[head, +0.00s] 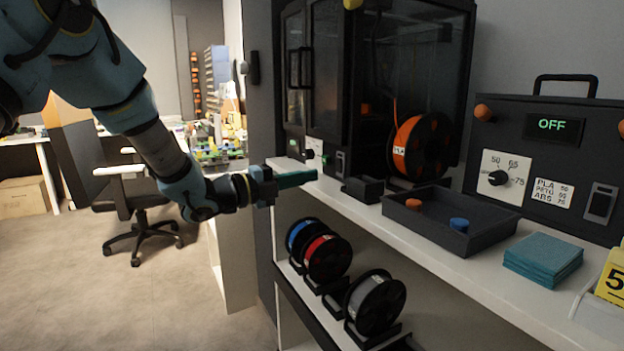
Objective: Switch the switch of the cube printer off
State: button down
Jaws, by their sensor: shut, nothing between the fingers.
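The cube printer (322,75), a black enclosure with clear panels, stands on the white shelf at the back. A small rocker switch (340,162) is at the right end of its lower front strip. Left of it are a white-backed knob (311,153) and a small green display (293,146). My gripper (314,175) is shut and empty, its teal fingers pointing right, in front of the strip and just below the knob. It appears apart from the switch, to its left. The switch's position is too small to tell.
An orange spool (421,145) and a small dark box (362,189) stand right of the switch. A dark tray (452,219), teal pads (543,259) and a control box (547,150) reading OFF, with its own switch (600,203), are farther right. Spools (327,259) fill a lower shelf.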

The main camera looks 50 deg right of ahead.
jog(key=b+v, duration=0.1)
jog(key=v, duration=0.7)
jog(key=shift+w+a, duration=0.2)
jog(key=shift+a, duration=0.1)
jog(key=shift+f, duration=0.1)
